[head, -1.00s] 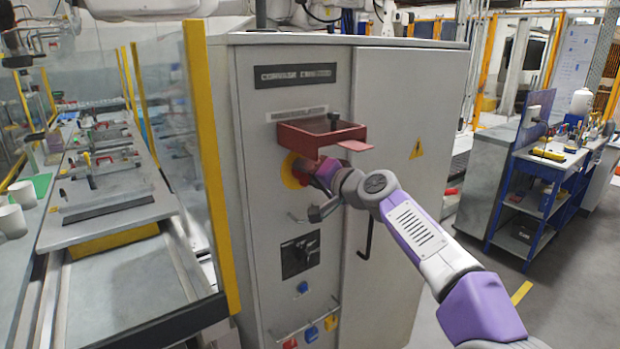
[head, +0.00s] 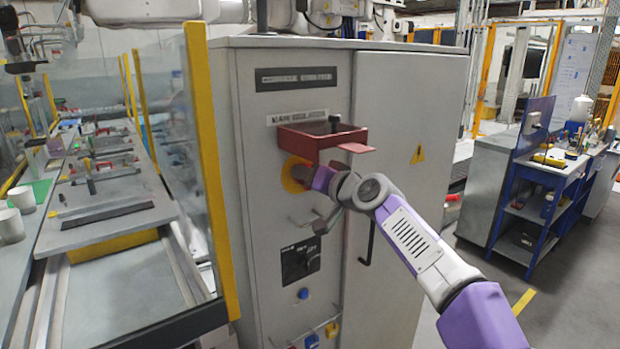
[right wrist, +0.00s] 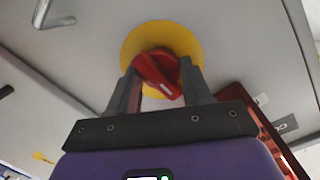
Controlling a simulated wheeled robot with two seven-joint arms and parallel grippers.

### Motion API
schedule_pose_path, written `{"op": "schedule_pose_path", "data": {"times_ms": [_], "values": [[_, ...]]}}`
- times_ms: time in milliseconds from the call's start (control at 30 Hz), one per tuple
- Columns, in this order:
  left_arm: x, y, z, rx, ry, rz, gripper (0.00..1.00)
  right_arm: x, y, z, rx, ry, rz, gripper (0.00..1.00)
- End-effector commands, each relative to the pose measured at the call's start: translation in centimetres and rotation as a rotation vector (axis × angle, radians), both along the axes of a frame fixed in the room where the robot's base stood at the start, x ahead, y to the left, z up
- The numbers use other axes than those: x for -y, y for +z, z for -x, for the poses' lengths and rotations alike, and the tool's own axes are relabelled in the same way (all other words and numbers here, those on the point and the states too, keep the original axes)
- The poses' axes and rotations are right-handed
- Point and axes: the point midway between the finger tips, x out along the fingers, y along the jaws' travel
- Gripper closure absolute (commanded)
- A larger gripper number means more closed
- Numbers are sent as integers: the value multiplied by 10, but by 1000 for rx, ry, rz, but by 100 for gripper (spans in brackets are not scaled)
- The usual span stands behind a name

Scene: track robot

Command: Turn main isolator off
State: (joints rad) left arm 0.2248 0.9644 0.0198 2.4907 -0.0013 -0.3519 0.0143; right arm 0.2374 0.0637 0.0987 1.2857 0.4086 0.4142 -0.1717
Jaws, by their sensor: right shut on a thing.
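The main isolator is a red rotary handle (right wrist: 158,72) on a round yellow plate (right wrist: 161,38), set in the front of a grey control cabinet (head: 400,130). In the head view the yellow plate (head: 293,173) shows below a red tray-like guard (head: 318,138), and my gripper hides most of the handle. My right gripper (right wrist: 160,88) has its fingers on both sides of the red handle and is shut on it. In the right wrist view the handle sits tilted between the fingers. My left gripper is not in view.
A glass panel with a yellow post (head: 212,170) stands at the left. A blue workbench (head: 530,190) stands at the right.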

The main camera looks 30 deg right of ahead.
Motion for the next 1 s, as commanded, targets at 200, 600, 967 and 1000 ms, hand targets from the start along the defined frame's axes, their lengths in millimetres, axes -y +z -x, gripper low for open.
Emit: {"op": "schedule_pose_path", "data": {"times_ms": [200, 600, 967, 1000], "values": [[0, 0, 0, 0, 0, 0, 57, 0, -1, 0, -2, 0, -1, 42], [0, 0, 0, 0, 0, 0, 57, 0, 0, 1, 0, 0, -2, 26], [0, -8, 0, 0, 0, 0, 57, 4, 7, 50, 1, -2, -2, 26], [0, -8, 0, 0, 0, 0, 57, 5, 8, 56, 1, -2, -2, 26]]}}
